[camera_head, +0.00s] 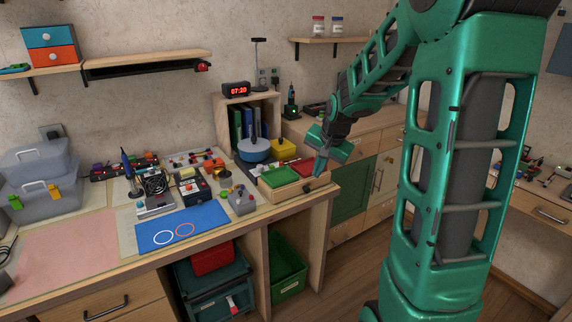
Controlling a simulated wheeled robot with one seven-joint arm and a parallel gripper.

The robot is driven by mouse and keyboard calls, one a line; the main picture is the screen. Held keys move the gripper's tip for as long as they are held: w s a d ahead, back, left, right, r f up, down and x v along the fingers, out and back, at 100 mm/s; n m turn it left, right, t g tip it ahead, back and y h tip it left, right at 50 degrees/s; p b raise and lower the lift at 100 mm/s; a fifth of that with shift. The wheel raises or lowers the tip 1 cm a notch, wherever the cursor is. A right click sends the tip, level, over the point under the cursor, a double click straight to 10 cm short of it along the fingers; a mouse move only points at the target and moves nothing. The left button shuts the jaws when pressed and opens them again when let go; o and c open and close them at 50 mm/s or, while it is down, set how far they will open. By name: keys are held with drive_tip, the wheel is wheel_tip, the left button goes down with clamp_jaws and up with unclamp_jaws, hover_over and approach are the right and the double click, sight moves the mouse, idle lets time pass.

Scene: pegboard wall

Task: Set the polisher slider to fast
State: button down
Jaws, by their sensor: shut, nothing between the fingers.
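I cannot surely tell which device is the polisher. A round blue disc (254,148) on a dark base, with an upright post, stands at the back right of the workbench and may be it. A small grey box (242,200) with a knob on top sits at the bench's front. No slider or its setting can be made out at this size. My gripper (318,172) is shut and empty. It points down at the right end of the wooden tray, right of the blue disc and apart from it. Whether it touches the tray is unclear.
The wooden tray (290,193) holds green and red bins near the bench's right corner. A yellow block (284,147) stands behind it. A blue mat (183,228), a soldering station and small devices fill the bench's middle. A shelf unit with a clock (236,88) rises behind.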

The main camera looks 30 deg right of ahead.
sight(282, 164)
drive_tip(key=w+d+f+m+t, duration=0.1)
drive_tip(key=w+m, duration=0.1)
drive_tip(key=w, duration=0.4)
drive_tip(key=w+d+f+m+t+y, duration=0.1)
drive_tip(key=w+f+t, duration=0.1)
drive_tip(key=w, duration=0.4)
drive_tip(key=w+d+f+m+t, duration=0.1)
drive_tip(key=w+d+m, duration=0.1)
drive_tip(key=w, duration=0.5)
drive_tip(key=shift+f+m+t, duration=0.3)
drive_tip(key=shift+w+f, duration=0.35)
drive_tip(key=shift+w, duration=0.2)
drive_tip(key=x, duration=0.8)
drive_tip(key=shift+w+a+f, duration=0.15)
drive_tip(key=shift+w+f, duration=0.1)
drive_tip(key=shift+w, duration=0.05)
drive_tip(key=w, duration=0.2)
drive_tip(key=shift+w+a, duration=0.1)
drive_tip(key=shift+w, duration=0.45)
drive_tip(key=shift+r, duration=0.1)
